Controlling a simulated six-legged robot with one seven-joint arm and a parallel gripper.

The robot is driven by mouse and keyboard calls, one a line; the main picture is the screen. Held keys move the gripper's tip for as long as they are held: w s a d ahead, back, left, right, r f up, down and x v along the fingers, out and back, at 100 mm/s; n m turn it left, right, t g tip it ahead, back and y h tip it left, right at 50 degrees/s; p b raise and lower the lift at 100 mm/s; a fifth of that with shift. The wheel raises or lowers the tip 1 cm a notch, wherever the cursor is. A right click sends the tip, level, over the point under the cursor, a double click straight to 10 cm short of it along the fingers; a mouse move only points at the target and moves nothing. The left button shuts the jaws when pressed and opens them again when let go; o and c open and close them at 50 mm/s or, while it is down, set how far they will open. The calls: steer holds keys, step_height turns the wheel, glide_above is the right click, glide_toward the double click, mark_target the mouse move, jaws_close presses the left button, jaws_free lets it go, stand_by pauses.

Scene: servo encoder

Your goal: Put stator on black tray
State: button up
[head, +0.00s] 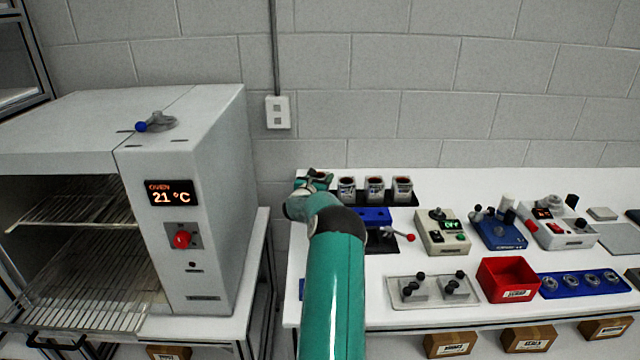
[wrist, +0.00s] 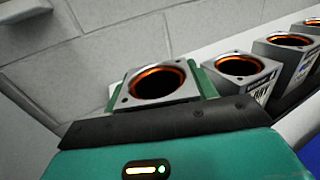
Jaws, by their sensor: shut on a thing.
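My gripper (head: 316,178) is at the left end of a row of stators near the back of the table. It is shut on a stator, a square grey block with a round copper-lined bore, whose top shows in the wrist view (wrist: 160,84) between the green fingers. Three similar stators, the nearest one (head: 347,189) among them, stand upright on the black tray (head: 416,199) to the right of my gripper. The tray's edge also shows in the wrist view (wrist: 290,103). The held stator's underside is hidden, so I cannot tell whether it touches the tray.
A blue block (head: 374,215) and a red-knobbed lever (head: 398,234) stand in front of the row. A beige device (head: 441,232), a red bin (head: 509,279) and a blue tray (head: 583,286) lie to the right. An open oven (head: 190,260) stands left; a wall is behind.

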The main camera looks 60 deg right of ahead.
steer(key=shift+f, duration=0.9)
steer(key=shift+f, duration=0.2)
steer(key=o, duration=1.4)
steer(key=shift+a+r, duration=0.1)
steer(key=shift+a, duration=0.05)
steer(key=a, duration=0.7)
steer(key=s+a, duration=0.1)
steer(key=a, duration=0.3)
steer(key=shift+a, duration=0.4)
